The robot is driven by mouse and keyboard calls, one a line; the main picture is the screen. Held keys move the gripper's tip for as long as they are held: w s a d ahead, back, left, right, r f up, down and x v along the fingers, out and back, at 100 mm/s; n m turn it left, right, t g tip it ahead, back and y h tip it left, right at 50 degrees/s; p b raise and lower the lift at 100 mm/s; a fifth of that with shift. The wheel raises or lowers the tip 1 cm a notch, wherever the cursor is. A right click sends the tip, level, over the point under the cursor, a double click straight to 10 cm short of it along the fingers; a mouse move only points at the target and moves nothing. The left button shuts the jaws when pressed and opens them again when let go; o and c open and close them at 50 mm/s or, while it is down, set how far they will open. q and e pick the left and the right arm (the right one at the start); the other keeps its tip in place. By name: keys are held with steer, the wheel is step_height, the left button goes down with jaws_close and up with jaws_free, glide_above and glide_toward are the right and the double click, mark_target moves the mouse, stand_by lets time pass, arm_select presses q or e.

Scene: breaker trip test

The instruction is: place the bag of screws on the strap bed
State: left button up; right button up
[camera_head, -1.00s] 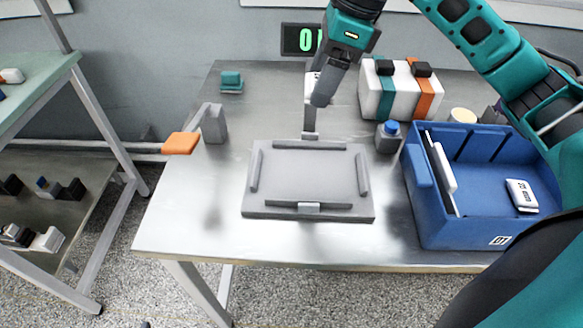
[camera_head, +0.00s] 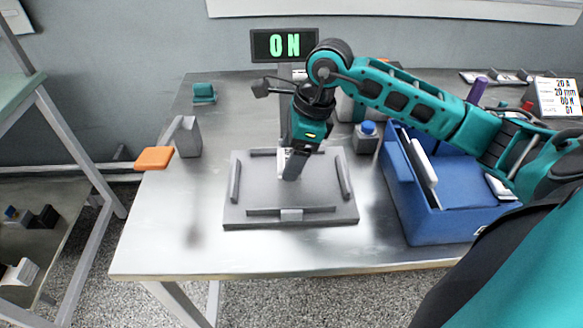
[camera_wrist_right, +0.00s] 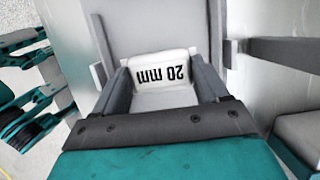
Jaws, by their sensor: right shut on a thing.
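My right gripper (camera_head: 288,172) points down over the middle of the grey plate with raised rails (camera_head: 245,217), which looks like the strap bed. It is shut on a white bag of screws (camera_wrist_right: 163,70), whose "20 mm" label shows upside down in the right wrist view. In the head view only a pale sliver of the bag (camera_head: 281,158) shows beside the fingers. I cannot tell whether the bag touches the plate. My left gripper is not in view.
A grey post (camera_head: 188,138) with an orange paddle (camera_head: 154,158) stands left. The table front is clear.

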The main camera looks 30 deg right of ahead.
step_height(320, 180, down, 4)
steer(key=shift+f, duration=0.1)
steer(key=shift+f+b, duration=0.2)
steer(key=shift+b, duration=0.15)
steer(key=o, duration=1.1)
steer(key=shift+r, duration=0.5)
steer(key=p+v, duration=0.1)
steer(key=v, duration=1)
steer(key=shift+s+d+r, duration=0.1)
steer(key=shift+d+r, duration=0.05)
steer(key=shift+r, duration=0.1)
